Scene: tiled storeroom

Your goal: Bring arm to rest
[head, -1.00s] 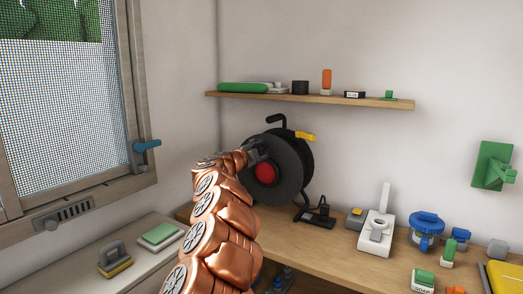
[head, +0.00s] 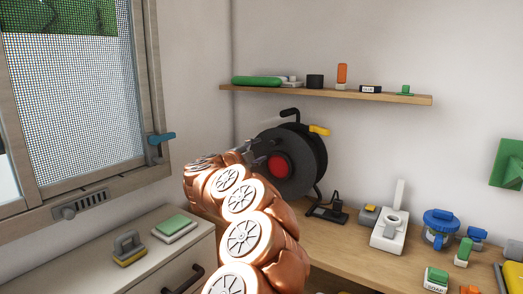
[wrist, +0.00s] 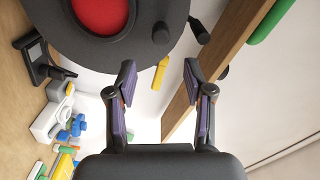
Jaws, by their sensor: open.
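My copper arm reaches up from the bottom middle of the head view toward the cable reel. My gripper (wrist: 160,88) is open and empty in the wrist view, its two fingers apart. In the head view the gripper (head: 250,150) shows only in part, in front of the reel's left side. The black cable reel (head: 308,150) with a red centre stands on the wooden worktop; in the wrist view the reel (wrist: 150,40) lies just beyond the fingertips. I cannot tell whether they touch.
A wooden shelf (head: 325,93) with small items runs along the wall above the reel. At left are a window (head: 75,90) and a drawer cabinet (head: 190,255).

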